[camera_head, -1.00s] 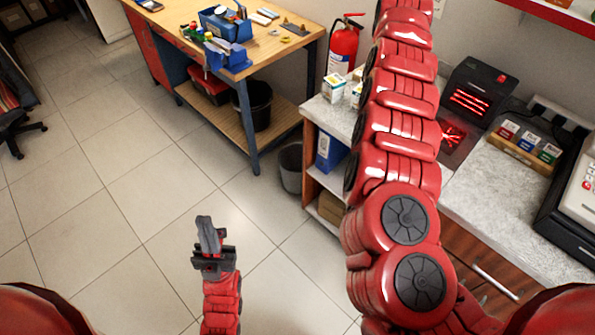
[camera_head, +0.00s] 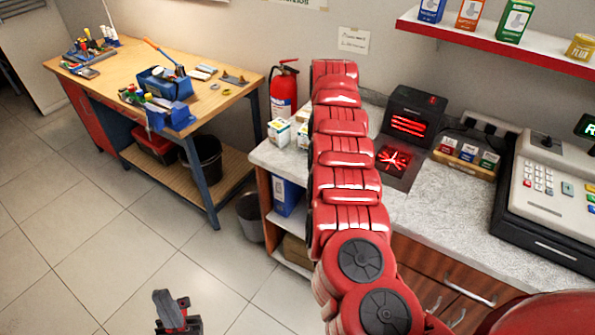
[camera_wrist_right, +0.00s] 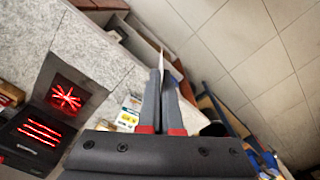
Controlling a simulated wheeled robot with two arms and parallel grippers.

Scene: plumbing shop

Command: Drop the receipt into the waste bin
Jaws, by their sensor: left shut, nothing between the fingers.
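The grey waste bin (camera_head: 250,217) stands on the floor between the workbench and the counter's end in the head view. My right arm reaches forward over the counter, and its gripper is hidden behind the arm there. In the right wrist view my right gripper (camera_wrist_right: 168,82) has its fingers close together on a thin pale sheet, seen almost edge-on, that looks like the receipt (camera_wrist_right: 161,58). I cannot make out the bin clearly in that view. My left gripper (camera_head: 172,310) is shut and empty, low over the floor at the bottom of the head view.
The counter (camera_head: 425,211) holds small boxes (camera_head: 279,131), a red-lit device (camera_head: 412,117) and a cash register (camera_head: 553,185). A blue binder (camera_head: 287,196) sits on the shelf below. The workbench (camera_head: 118,72) has a black bucket (camera_head: 207,160) underneath. A fire extinguisher (camera_head: 284,88) is behind.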

